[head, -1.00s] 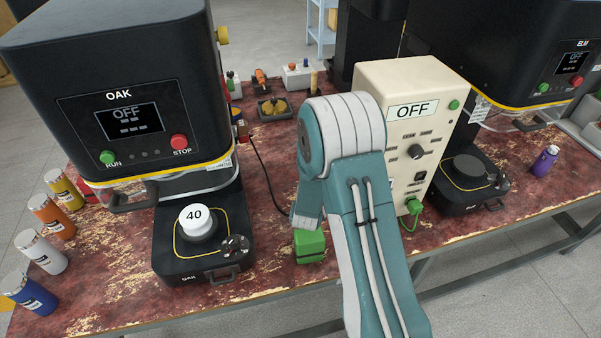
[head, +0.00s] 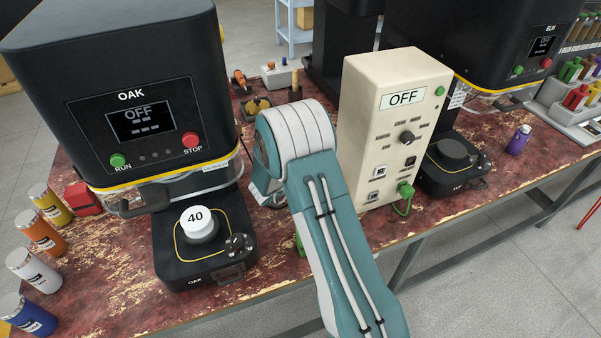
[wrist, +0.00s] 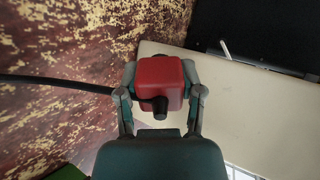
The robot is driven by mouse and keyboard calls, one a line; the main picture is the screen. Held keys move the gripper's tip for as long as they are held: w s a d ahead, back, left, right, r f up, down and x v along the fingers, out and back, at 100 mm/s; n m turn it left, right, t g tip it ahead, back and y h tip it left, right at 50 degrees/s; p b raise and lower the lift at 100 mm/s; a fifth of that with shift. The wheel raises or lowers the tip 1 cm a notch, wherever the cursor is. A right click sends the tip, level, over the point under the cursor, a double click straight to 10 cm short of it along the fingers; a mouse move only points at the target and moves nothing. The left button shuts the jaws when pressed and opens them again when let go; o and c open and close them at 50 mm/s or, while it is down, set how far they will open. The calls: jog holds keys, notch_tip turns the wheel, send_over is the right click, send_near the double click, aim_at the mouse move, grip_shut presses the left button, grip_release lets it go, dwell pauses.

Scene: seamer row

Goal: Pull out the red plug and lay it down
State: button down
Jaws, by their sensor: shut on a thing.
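In the wrist view my gripper (wrist: 160,90) is shut on the red plug (wrist: 159,80), with one finger on each side of its body. A black cable (wrist: 60,83) leaves the plug to the left. No socket shows around the plug; its height over the table cannot be told. In the head view my arm hides both gripper and plug. The cream box (head: 390,110) reads OFF and stands right of my arm. A green plug (head: 405,190) sits in its lower right socket; other sockets on its front look empty.
A green block (head: 299,242) is mostly hidden behind my arm. The OAK machine (head: 120,110) with a white 40 piece (head: 197,217) stands left. Several paint-like cans line the left edge.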

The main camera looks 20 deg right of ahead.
jog(key=shift+a+f, duration=0.2)
jog(key=shift+f, duration=1.15)
jog(key=shift+a+f, duration=0.15)
jog(key=shift+f, duration=1.2)
jog(key=shift+d+f, duration=0.25)
jog(key=shift+d, duration=0.25)
jog(key=shift+c, duration=0.8)
grip_release()
jog(key=shift+a, duration=0.35)
jog(key=shift+d+r, duration=0.15)
jog(key=shift+r, duration=0.4)
jog(key=r, duration=0.9)
jog(key=shift+a, duration=0.2)
